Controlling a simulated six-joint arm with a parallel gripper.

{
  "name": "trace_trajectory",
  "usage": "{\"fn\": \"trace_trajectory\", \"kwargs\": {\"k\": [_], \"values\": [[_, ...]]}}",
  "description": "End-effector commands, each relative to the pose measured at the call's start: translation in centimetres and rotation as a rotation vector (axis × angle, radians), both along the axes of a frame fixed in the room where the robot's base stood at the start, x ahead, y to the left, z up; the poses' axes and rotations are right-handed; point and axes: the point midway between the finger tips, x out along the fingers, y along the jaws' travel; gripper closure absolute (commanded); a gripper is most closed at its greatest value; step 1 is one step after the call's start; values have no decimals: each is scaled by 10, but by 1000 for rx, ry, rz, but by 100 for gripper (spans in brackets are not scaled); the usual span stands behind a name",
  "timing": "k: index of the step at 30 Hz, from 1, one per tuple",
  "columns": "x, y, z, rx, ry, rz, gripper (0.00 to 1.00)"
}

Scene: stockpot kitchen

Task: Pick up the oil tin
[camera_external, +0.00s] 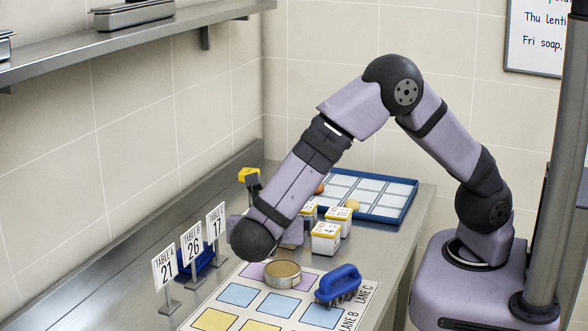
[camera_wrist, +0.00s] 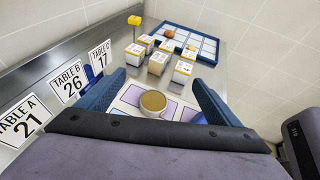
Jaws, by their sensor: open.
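A low round tin (camera_external: 283,273) with a metal side and a tan top stands on the printed lane mat. I see no label on it, so I cannot confirm that it is the oil tin. In the wrist view the round tin (camera_wrist: 153,101) shows between the two blue fingers of my gripper (camera_wrist: 159,79), which are wide apart with nothing held. I cannot tell how high the fingers are above the mat. In the external view my wrist hides most of the gripper, which is just behind and left of the tin.
A blue brush (camera_external: 339,285) lies right of the tin on the mat. Several white boxes (camera_external: 325,238) stand behind, before a blue-rimmed tray (camera_external: 405,211). Table signs (camera_external: 192,248) stand left, by a blue item (camera_external: 196,262). A yellow-topped object (camera_external: 249,174) is at the back.

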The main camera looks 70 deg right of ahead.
Motion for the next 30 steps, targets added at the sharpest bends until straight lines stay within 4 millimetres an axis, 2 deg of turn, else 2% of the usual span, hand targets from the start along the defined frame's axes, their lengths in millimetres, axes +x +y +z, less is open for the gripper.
{"fn": "trace_trajectory", "kwargs": {"k": [1, 6, 9, 12, 16, 21, 30], "values": [[-1, -1, -18, -5, 7, -1, 13], [-1, -2, -73, -4, 5, -2, 13], [-1, -2, -100, -1, 2, -3, 13], [0, -1, -119, 3, -1, -4, 13], [0, -1, -131, 4, -2, -5, 13], [0, -2, -134, 5, -4, -6, 13], [5, -20, -140, 5, -3, -6, 13]]}}
